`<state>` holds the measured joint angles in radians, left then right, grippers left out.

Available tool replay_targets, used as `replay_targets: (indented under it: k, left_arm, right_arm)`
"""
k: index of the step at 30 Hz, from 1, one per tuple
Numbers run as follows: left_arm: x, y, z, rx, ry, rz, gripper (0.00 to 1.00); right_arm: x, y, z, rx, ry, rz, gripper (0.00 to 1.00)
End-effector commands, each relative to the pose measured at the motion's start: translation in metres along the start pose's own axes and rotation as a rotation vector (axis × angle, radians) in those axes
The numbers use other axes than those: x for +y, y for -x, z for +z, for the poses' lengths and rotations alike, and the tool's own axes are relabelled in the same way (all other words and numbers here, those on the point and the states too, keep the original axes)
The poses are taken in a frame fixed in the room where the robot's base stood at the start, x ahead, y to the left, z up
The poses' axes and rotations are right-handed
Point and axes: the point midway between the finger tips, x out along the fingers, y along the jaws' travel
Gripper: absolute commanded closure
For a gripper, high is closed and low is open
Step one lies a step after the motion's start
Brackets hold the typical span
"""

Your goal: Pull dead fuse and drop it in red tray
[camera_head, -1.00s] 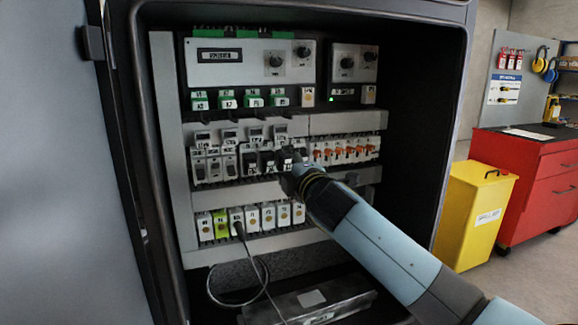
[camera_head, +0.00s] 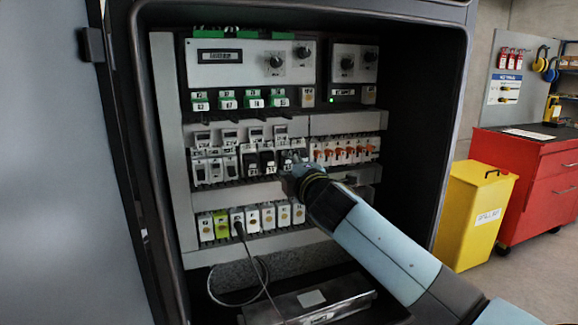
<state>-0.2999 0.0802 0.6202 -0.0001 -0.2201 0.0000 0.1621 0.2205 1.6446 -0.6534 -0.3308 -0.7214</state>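My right gripper (camera_head: 290,163) is up against the middle row of the open cabinet, at the right end of the black fuse holders (camera_head: 267,158). My own wrist hides its fingers, so I cannot tell whether it is open or shut, or whether it touches a fuse. Which fuse is dead does not show. No red tray is clearly seen; a dark tray-like box (camera_head: 312,300) with a pale label lies on the cabinet floor. My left gripper is not in view.
White modules (camera_head: 268,216) and one yellow-green module (camera_head: 221,224) sit in the lower row, with a cable (camera_head: 264,270) hanging from it. Orange-lever breakers (camera_head: 345,151) are right of my gripper. A yellow bin (camera_head: 473,215) and red tool cabinet (camera_head: 537,180) stand outside, right.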

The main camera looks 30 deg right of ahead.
Motion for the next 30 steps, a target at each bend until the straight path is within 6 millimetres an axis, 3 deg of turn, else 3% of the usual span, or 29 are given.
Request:
replay_targets:
  k: [1, 6, 30]
  left_arm:
    - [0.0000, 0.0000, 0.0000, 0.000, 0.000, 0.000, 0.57]
    - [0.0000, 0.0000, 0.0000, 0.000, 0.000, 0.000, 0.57]
    - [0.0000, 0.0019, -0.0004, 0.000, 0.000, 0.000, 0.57]
  right_arm:
    - [0.0000, 0.0000, -0.0001, 0.000, 0.000, 0.000, 0.81]
    - [0.0000, 0.0000, -0.0001, 0.000, 0.000, 0.000, 1.00]
    - [-0.0001, 0.0097, -0.0001, 0.000, 0.000, 0.000, 1.00]
